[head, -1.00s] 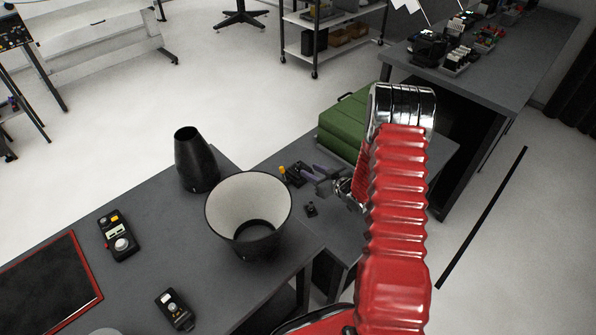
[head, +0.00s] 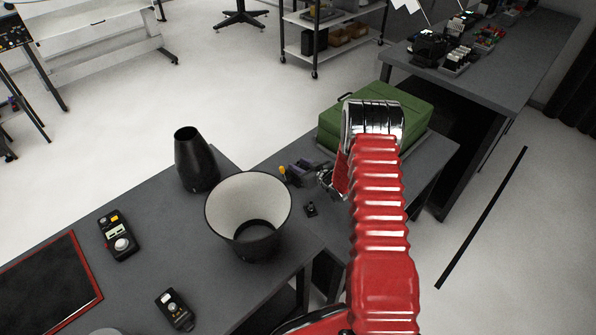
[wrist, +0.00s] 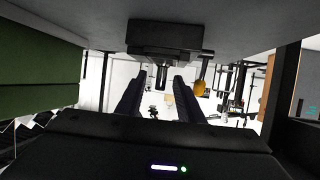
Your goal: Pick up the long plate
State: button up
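My gripper (head: 303,172) is low over the small far table in the head view, partly hidden by my red arm. In the wrist view my gripper (wrist: 161,80) shows two dark fingers, apart, with a gap between them. Just beyond the tips is a black block (wrist: 165,36) with short posts below it in the picture and an orange-yellow piece (wrist: 201,86) beside it. In the head view a yellow knob (head: 283,171) shows by the fingertips. I cannot tell which part is the long plate, and I see nothing held.
A green case (head: 385,112) lies behind my gripper on the same table. A small black part (head: 311,209) lies in front. A wide cone-shaped pot (head: 248,215) and a black vase-like cone (head: 195,160) stand on the nearer table to the left.

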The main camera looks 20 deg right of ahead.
jog(key=shift+x, duration=2.65)
jog(key=shift+c, duration=0.3)
grip_shut()
